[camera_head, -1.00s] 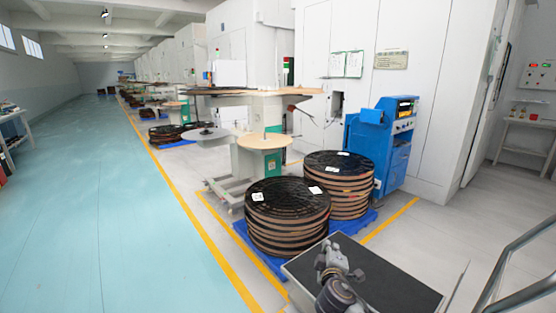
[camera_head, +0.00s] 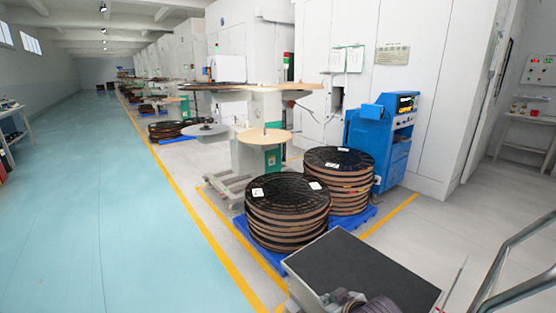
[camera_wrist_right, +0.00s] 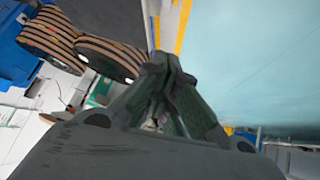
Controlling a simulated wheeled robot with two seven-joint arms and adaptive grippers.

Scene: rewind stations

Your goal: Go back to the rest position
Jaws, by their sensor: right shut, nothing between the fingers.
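My right gripper (camera_head: 343,298) shows only partly at the bottom edge of the head view, low over a dark flat top. In the right wrist view, its two fingers (camera_wrist_right: 166,62) meet at the tips with nothing between them. My left gripper is in neither view.
Two stacks of dark reels, the front one (camera_head: 287,212) and the rear one (camera_head: 340,182), stand on blue pallets (camera_head: 262,254). A blue machine (camera_head: 381,140) stands behind them. A round-topped stand (camera_head: 264,137) is to their left. The teal aisle floor (camera_head: 95,210) is clear.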

